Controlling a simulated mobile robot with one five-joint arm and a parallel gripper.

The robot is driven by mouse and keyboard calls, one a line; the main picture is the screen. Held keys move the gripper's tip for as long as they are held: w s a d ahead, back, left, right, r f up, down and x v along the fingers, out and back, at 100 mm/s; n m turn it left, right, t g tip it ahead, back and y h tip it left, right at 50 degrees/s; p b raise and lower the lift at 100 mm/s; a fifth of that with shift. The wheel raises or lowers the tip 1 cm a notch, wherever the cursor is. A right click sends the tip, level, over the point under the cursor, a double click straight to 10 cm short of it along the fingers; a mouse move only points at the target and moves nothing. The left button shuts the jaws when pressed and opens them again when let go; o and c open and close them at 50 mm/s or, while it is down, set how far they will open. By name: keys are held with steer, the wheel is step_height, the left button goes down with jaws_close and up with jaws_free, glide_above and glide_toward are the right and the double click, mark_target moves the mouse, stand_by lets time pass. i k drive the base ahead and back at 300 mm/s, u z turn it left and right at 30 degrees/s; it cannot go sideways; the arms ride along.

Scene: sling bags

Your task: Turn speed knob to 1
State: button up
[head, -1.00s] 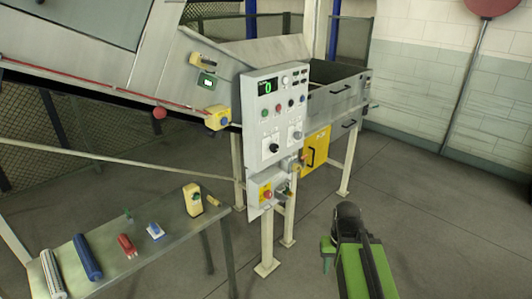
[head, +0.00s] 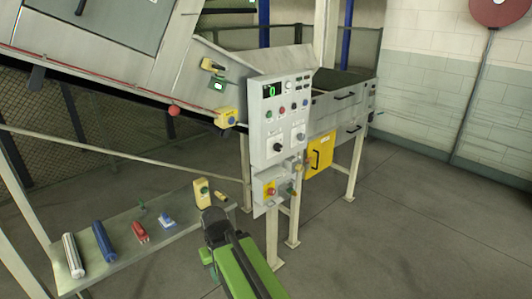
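A grey control panel (head: 283,115) stands upright on posts in the middle of the head view. Its small screen (head: 271,91) shows a green 0. Below a row of coloured buttons are a black knob (head: 278,147) at left and a grey knob (head: 300,136) at right. Their labels are too small to read, so I cannot tell which sets speed. My green and black arm reaches up from the bottom, left of the panel's posts and apart from the knobs. My gripper's fingers do not show.
A metal table (head: 118,247) at left holds a blue roller (head: 104,243), a red part (head: 140,232) and other small items. Floor to the right is clear.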

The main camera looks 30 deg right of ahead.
mark_target(278, 147)
steer(key=z, duration=0.05)
steer(key=i, duration=0.85)
